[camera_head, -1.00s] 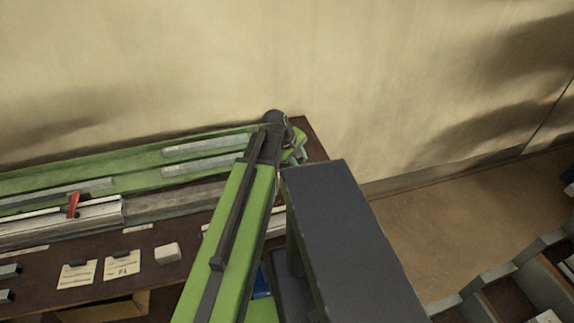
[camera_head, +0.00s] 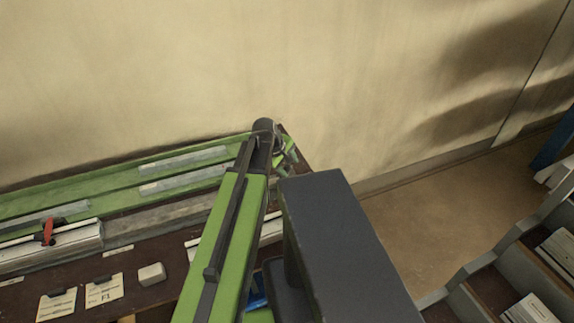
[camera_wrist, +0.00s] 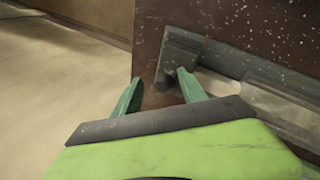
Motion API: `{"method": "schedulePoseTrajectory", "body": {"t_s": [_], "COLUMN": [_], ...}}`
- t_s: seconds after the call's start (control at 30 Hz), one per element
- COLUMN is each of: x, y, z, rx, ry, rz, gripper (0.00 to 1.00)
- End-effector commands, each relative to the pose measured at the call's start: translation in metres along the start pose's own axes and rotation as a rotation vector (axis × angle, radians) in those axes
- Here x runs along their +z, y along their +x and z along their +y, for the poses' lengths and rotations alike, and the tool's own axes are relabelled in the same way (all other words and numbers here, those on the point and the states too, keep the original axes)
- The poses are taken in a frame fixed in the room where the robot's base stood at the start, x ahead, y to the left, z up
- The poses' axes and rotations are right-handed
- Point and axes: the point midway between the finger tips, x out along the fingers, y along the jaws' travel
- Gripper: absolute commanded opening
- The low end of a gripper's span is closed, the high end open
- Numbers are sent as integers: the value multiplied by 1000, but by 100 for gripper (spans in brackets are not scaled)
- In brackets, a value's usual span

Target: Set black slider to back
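In the wrist view my gripper (camera_wrist: 158,76) shows two green fingers standing apart, with nothing visible between them. A dark grey block (camera_wrist: 180,58) sits at the near end of a metal rail (camera_wrist: 240,72), just beyond the fingertips and close to the right finger. It may be the black slider, but I cannot tell for sure, nor whether the finger touches it. In the head view my gripper (camera_head: 288,155) is small and partly hidden behind my arm, at the right end of the bench. No black slider can be made out clearly there.
The dark brown bench (camera_head: 120,262) carries long green rails (camera_head: 100,190) and a metal clamp profile with a red lever (camera_head: 48,231). A white block (camera_head: 151,274) and paper labels (camera_head: 104,291) lie in front. A wall (camera_head: 150,80) stands behind. Grey bins (camera_head: 500,270) stand at right.

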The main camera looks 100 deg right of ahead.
Motion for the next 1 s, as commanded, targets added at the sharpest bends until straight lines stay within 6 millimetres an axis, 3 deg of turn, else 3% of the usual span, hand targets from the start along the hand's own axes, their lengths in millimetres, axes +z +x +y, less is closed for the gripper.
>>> {"method": "schedulePoseTrajectory", "body": {"t_s": [0.23, 0.37, 1.0], "x": [-1, -1, -1], "y": [-4, -17, -163], "z": [-1, 0, 2], "rx": [-2, -3, -1], "ry": [-1, -2, -3], "rz": [2, 2, 2], "gripper": [49, 49, 49]}}
